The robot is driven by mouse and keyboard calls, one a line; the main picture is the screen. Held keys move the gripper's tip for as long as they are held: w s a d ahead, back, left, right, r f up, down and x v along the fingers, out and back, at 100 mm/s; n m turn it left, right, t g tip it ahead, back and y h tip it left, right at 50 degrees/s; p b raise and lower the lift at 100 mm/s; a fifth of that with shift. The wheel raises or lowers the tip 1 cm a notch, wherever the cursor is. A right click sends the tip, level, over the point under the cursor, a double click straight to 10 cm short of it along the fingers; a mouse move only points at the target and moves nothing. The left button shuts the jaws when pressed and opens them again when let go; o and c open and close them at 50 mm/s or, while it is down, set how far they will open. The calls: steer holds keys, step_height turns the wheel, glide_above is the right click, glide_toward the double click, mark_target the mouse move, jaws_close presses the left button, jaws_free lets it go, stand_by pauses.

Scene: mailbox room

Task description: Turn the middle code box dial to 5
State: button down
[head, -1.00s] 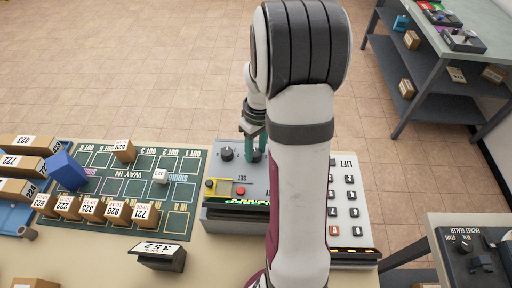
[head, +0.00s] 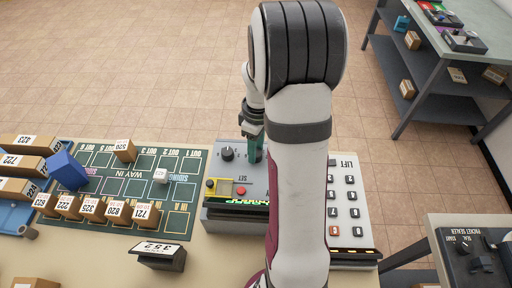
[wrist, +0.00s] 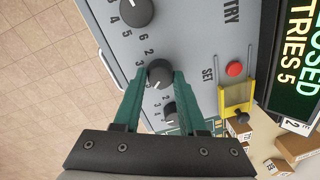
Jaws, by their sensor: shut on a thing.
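The grey code box (head: 222,190) stands on the table, partly behind my arm in the head view. In the wrist view its grey face (wrist: 200,60) shows three black dials in a row. The middle dial (wrist: 159,72) is between my gripper's green fingers (wrist: 163,78), which are shut on it. A white mark shows at its lower left edge; I cannot tell which number it meets. Another dial (wrist: 136,10) is at the top edge, and the third (wrist: 170,115) shows between the fingers, nearer the palm. In the head view my gripper (head: 255,158) is down on the box.
A red SET button (wrist: 234,69) and a yellow-framed lever (wrist: 238,100) sit beside the dials. The display (wrist: 295,60) reads "TRIES 5". A keypad panel (head: 345,215) is right of the box, and a green board (head: 110,190) with parcels is left.

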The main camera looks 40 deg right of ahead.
steer(key=shift+c, duration=2.3)
jaws_free()
step_height(320, 180, up, 16)
steer(key=shift+w+d, duration=0.2)
steer(key=shift+d, duration=0.25)
steer(key=shift+f, duration=0.1)
